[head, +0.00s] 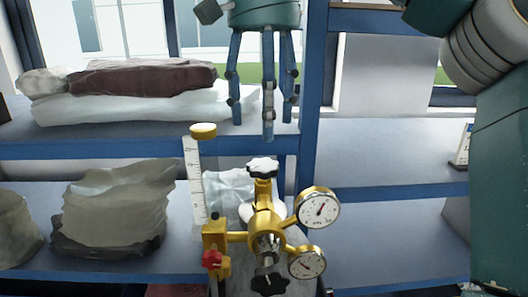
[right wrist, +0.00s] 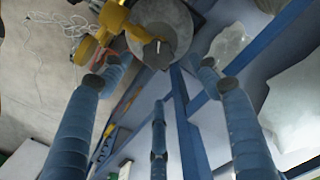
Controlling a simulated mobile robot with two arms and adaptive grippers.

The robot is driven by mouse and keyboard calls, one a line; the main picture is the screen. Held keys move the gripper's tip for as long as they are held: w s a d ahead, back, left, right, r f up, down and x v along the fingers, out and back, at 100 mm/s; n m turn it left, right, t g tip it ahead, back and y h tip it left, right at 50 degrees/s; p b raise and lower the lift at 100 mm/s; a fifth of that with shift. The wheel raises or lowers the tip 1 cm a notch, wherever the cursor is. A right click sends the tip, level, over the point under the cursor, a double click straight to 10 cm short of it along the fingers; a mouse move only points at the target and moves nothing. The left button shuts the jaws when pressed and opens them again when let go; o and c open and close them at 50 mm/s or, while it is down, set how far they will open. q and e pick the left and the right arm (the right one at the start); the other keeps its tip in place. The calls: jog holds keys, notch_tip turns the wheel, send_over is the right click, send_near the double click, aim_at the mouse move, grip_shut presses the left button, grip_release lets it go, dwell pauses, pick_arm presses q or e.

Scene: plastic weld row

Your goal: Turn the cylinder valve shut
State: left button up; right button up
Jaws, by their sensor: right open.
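A brass valve and regulator assembly (head: 264,222) stands upright at the lower middle of the head view. A dark handwheel with pale highlights (head: 263,168) sits on its top, and a black knob (head: 270,284) is at its lower front. Two round gauges (head: 319,208) are on its right side. My right gripper (head: 265,122) hangs fingers down above the top handwheel, open and empty, with a gap between. In the right wrist view its three blue fingers (right wrist: 160,78) are spread; brass parts (right wrist: 112,18) and a grey round body (right wrist: 160,32) show beyond them. My left gripper is out of view.
A flow tube with a yellow cap (head: 203,131) and a red knob (head: 212,259) are left of the valve. Behind stands a blue shelf rack (head: 311,120) with wrapped bundles (head: 140,85) and bags (head: 118,205). The right shelves are mostly clear.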

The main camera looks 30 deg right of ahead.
aim_at(264, 164)
notch_tip(264, 164, down, 4)
jog(key=shift+s+r, duration=0.1)
jog(key=shift+f, duration=1.6)
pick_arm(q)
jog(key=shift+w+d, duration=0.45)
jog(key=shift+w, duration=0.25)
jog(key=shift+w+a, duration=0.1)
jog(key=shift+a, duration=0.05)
pick_arm(e)
jog(key=shift+s+a+r, duration=0.1)
jog(key=c, duration=1.1)
